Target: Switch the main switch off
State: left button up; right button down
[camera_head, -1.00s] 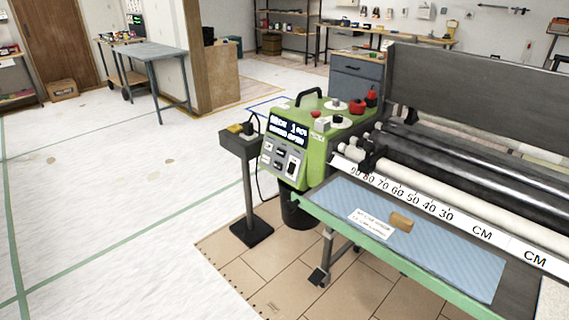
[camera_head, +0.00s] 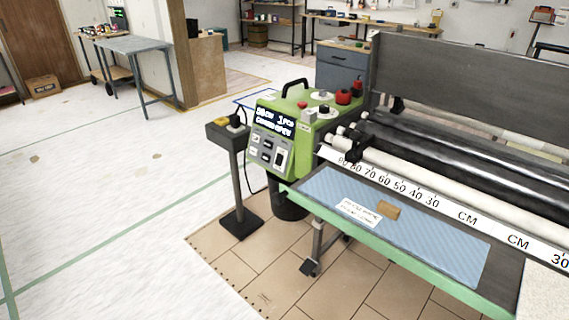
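The green control box (camera_head: 305,124) of the wallpaper paster stands at the left end of the machine, in the middle of the head view. Its sloped front has a lit display (camera_head: 275,121) with white text. Below the display are several small buttons and a dark rocker switch (camera_head: 279,157) at the lower right, which may be the main switch. Its position is too small to read. Red knobs (camera_head: 343,96) sit on top of the box. Neither of my grippers is in view.
A dark pedestal (camera_head: 240,180) with a plug and cable stands just left of the control box. The paster's rollers and bed with a blue sheet (camera_head: 410,240) fill the right. A grey table (camera_head: 132,47) stands at the back left. The white floor at the left is clear.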

aim_at(280, 158)
jog(key=i+j+z, duration=0.15)
jog(key=z, duration=0.3)
jog(key=i+j+z, duration=0.15)
jog(key=j+z, duration=0.15)
jog(key=z, duration=0.15)
jog(key=i+j+z, duration=0.2)
jog(key=j, duration=0.2)
jog(key=j+z, duration=0.15)
jog(key=j, duration=0.3)
jog(key=i+j+z, duration=0.1)
jog(key=j, duration=0.5)
jog(key=i+j+z, duration=0.1)
jog(key=j, duration=0.5)
jog(key=i+j+z, duration=0.1)
jog(key=j, duration=0.5)
jog(key=i+j, duration=0.1)
jog(key=j, duration=0.6)
jog(key=i+j, duration=0.1)
jog(key=j, duration=0.6)
jog(key=i+j, duration=0.1)
jog(key=j, duration=0.6)
